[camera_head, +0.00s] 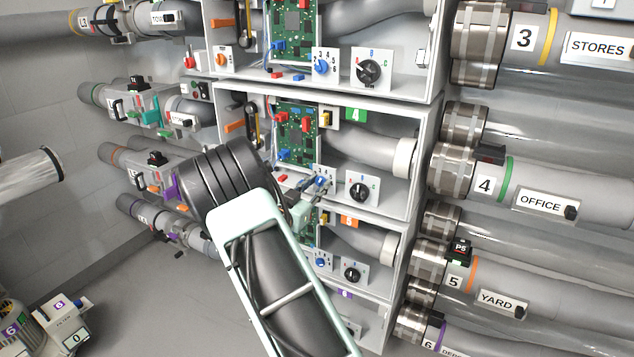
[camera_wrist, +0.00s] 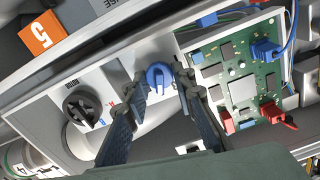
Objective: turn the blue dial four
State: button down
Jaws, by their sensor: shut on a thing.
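The blue dial (camera_head: 320,183) of the bay with the green 4 label (camera_head: 356,115) sits on a small white numbered plate in the head view. It also shows in the wrist view (camera_wrist: 158,76), a round blue knob with a slot on a white plate. My gripper (camera_head: 310,189) reaches it from the lower left. In the wrist view its two dark fingers stand on either side of the dial, shut on it. The fingers and wrist hide part of the plate, and the numbers are hard to read.
A black dial (camera_head: 362,192) on a white plate is just right of the blue dial. A green circuit board (camera_head: 297,132) with red and blue plugs sits above it; cables run close by. Bay walls lie around. Similar blue dials sit in the bay above (camera_head: 322,66) and below (camera_head: 321,259).

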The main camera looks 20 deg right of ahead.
jog(key=shift+n, duration=0.3)
jog(key=c, duration=1.6)
grip_release()
jog(key=v, duration=1.2)
jog(key=shift+s, duration=0.1)
jog(key=shift+a, duration=0.1)
